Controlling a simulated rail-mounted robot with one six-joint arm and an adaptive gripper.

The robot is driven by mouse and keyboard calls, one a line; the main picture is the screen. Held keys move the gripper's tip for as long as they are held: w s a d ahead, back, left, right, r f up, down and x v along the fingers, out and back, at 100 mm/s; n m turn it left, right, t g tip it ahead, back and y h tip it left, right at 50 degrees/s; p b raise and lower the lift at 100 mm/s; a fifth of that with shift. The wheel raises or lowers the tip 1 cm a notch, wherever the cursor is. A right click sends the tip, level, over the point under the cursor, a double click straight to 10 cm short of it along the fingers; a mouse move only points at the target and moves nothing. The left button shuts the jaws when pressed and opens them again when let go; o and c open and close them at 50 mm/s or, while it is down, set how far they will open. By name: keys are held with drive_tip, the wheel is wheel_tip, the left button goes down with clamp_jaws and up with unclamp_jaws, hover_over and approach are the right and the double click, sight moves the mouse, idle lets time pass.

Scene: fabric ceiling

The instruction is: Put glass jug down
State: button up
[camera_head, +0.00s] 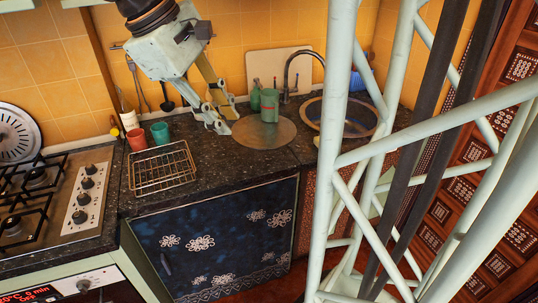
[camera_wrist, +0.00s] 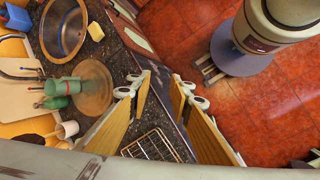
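My gripper (camera_head: 221,121) hangs over the dark counter, left of a round metal disc (camera_head: 262,133). In the wrist view its two fingers (camera_wrist: 160,88) are spread apart with nothing visible between them. I cannot make out a clear glass jug in either view. A green jug-like vessel (camera_head: 269,105) stands on the far part of the disc, with a smaller green bottle (camera_head: 255,97) beside it. The green vessels also show in the wrist view (camera_wrist: 62,88), left of my fingers. A white cup (camera_wrist: 67,129) is near them in that view.
A wire rack (camera_head: 162,168), a red cup (camera_head: 137,139) and a teal cup (camera_head: 160,132) are left of my gripper. The gas hob (camera_head: 62,205) is farther left. A round sink (camera_head: 312,113) with a faucet (camera_head: 287,75) lies right.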

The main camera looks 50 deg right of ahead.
drive_tip(key=s+a+m+t+y, duration=0.3)
drive_tip(key=s+a+t+y, duration=0.1)
drive_tip(key=s+a, duration=1.1)
drive_tip(key=a+t, duration=0.1)
drive_tip(key=a, duration=0.3)
drive_tip(key=shift+r+y, duration=0.25)
drive_tip(key=shift+y, duration=0.15)
drive_tip(key=shift+w, duration=0.15)
